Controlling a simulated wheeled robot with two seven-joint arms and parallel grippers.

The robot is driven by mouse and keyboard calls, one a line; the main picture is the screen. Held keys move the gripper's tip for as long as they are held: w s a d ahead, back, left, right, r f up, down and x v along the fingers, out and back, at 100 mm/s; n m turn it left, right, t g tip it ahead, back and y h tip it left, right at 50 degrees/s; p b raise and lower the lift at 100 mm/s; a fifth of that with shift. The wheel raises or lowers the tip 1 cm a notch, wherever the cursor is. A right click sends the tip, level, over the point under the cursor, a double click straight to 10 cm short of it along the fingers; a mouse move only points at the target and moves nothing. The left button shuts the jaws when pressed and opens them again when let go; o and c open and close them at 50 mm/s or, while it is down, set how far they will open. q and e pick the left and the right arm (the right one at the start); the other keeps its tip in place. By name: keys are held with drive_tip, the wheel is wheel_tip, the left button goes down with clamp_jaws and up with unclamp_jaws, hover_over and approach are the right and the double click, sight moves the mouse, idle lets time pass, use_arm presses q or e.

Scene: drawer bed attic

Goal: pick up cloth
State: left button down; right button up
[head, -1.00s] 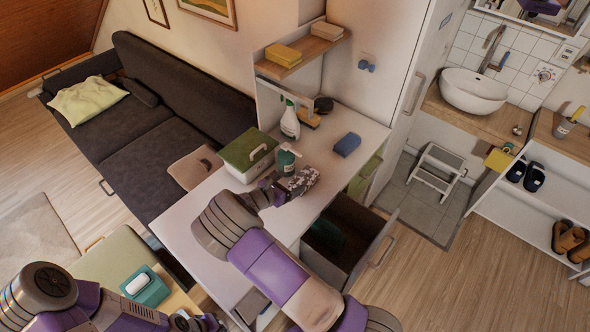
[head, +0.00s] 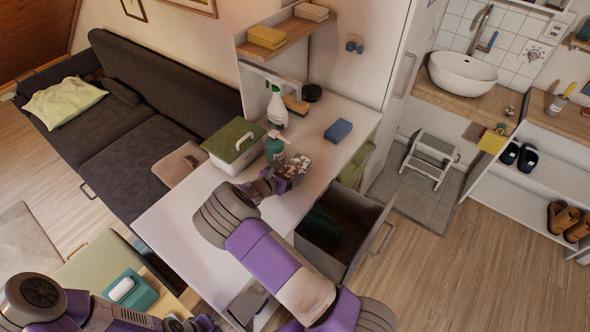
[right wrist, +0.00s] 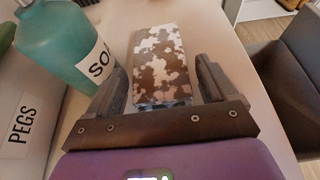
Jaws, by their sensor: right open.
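A folded cloth with a brown and white blotched pattern (head: 297,166) lies on the white counter, beside the teal soap bottle (head: 275,147). My right gripper (head: 287,178) is at the cloth's near end, low over the counter. In the right wrist view, the cloth (right wrist: 164,62) lies between the two open fingers of the right gripper (right wrist: 163,80), with a gap on either side. The bottle labelled "SO…" (right wrist: 62,45) stands close to the left finger. My left gripper (head: 192,324) shows only in part at the bottom edge of the head view; its jaws are unclear.
A green-lidded box (head: 234,143) stands left of the bottle; a box labelled PEGS (right wrist: 25,125) shows in the wrist view. A spray bottle (head: 277,108) and blue sponge (head: 338,130) stand farther back. An open drawer (head: 335,238) juts out on the right.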

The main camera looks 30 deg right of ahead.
drive_tip(key=shift+x, duration=1)
drive_tip(key=shift+r, duration=0.1)
drive_tip(key=c, duration=0.8)
